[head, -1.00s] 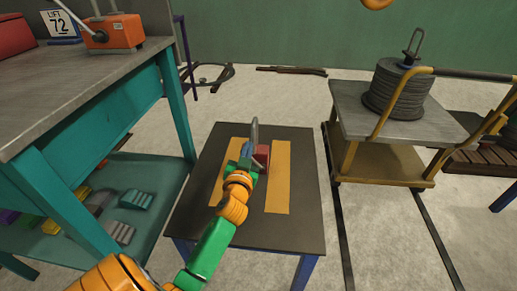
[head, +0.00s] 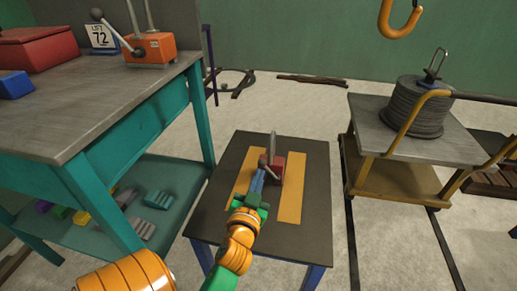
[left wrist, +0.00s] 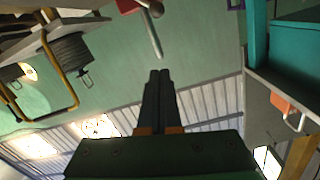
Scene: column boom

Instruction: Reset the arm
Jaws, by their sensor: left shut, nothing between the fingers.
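My left gripper (head: 258,178) reaches over the small dark table (head: 210,215) from the near side. Its fingers are together with nothing between them. In the left wrist view its shut fingers (left wrist: 158,76) point straight ahead. A red block (head: 280,165) with an upright grey lever (head: 272,145) stands on the table just beyond the fingertips. The block (left wrist: 128,5) and its grey lever (left wrist: 152,35) also show at the top of the left wrist view. Whether the fingers touch the block is unclear. My right gripper is not in view.
A teal workbench (head: 90,110) at left holds an orange lever box (head: 150,48), a red case (head: 38,48) and a "72" sign (head: 100,37). A cart (head: 385,140) with a cable reel (head: 418,108) stands right. An orange hook (head: 400,20) hangs above. Open floor lies behind the table.

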